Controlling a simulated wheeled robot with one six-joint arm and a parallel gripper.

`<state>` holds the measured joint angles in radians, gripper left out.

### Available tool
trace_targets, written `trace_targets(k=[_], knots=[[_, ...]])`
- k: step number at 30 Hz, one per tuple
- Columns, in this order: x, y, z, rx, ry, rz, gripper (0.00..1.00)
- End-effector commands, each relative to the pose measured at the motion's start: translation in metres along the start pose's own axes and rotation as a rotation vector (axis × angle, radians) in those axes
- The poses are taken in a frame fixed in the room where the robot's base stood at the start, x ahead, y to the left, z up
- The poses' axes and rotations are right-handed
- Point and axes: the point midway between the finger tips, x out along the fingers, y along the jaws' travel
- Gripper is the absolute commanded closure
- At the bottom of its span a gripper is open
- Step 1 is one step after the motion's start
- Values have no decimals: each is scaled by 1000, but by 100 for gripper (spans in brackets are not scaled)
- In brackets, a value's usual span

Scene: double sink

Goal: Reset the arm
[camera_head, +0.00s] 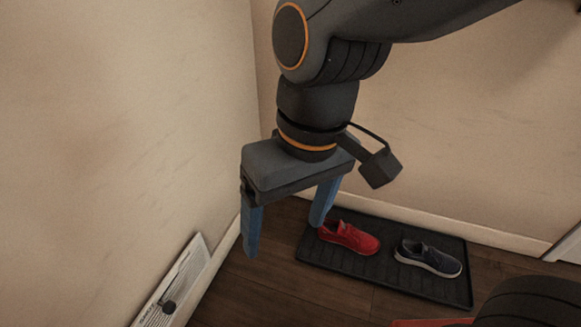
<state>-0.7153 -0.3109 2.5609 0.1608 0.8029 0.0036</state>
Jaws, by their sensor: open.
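My gripper (284,240) hangs from my arm near the middle of the head view, pointing down. Its two blue fingers are spread apart and nothing is between them. The right finger reaches, in the picture, to just beside the toe or heel of a red shoe (350,238); I cannot tell whether they touch.
The red shoe and a dark blue shoe (428,259) sit on a black tray (318,262) on the wooden floor (262,287). Beige walls meet in a corner behind my arm. A white vent-like panel (186,272) is low at the left wall. A white edge shows at far right.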

Motion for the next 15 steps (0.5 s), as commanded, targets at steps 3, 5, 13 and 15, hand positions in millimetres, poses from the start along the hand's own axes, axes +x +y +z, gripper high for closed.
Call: trace_targets(k=[3,5,13,15], knots=[[0,0,0,1,0,0,21],[0,0,0,1,1,0,21],[-2,0,0,7,2,-1,21],[-3,0,-1,9,2,-2,21]])
